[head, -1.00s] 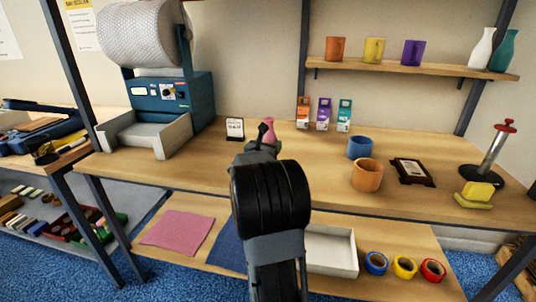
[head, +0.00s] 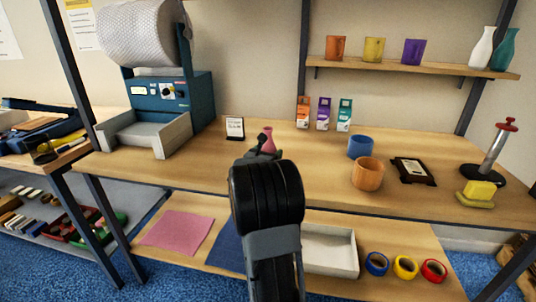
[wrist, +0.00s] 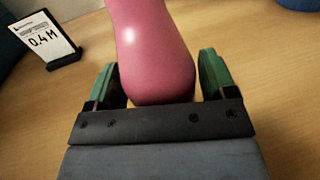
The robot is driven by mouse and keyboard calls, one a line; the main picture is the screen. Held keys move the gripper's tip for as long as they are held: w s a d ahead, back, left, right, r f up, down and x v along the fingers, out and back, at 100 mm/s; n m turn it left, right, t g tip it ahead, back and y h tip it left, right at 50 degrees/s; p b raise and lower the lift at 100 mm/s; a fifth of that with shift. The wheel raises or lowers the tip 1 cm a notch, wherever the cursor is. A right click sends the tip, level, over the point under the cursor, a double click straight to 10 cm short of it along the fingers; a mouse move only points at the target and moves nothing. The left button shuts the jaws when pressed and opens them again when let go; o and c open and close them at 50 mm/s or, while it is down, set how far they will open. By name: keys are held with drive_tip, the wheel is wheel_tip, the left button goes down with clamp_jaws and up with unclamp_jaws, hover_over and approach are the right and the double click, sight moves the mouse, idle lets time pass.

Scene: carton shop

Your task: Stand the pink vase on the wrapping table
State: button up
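The pink vase (head: 267,138) is upright at my gripper over the wrapping table (head: 210,156), left of the blue and orange cups. In the wrist view the vase's rounded body (wrist: 158,62) lies between the two green fingers of my gripper (wrist: 158,80), close against both sides. My gripper (head: 263,151) looks shut on it. The lower end of the vase is hidden by my gripper, so I cannot tell whether it touches the tabletop.
A blue cup (head: 360,147), an orange cup (head: 367,174) and a dark plaque (head: 413,171) are to the right. Small cartons (head: 323,114) stand behind. Bare tabletop surrounds the vase.

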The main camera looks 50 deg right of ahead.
drive_tip(key=shift+o, duration=0.9)
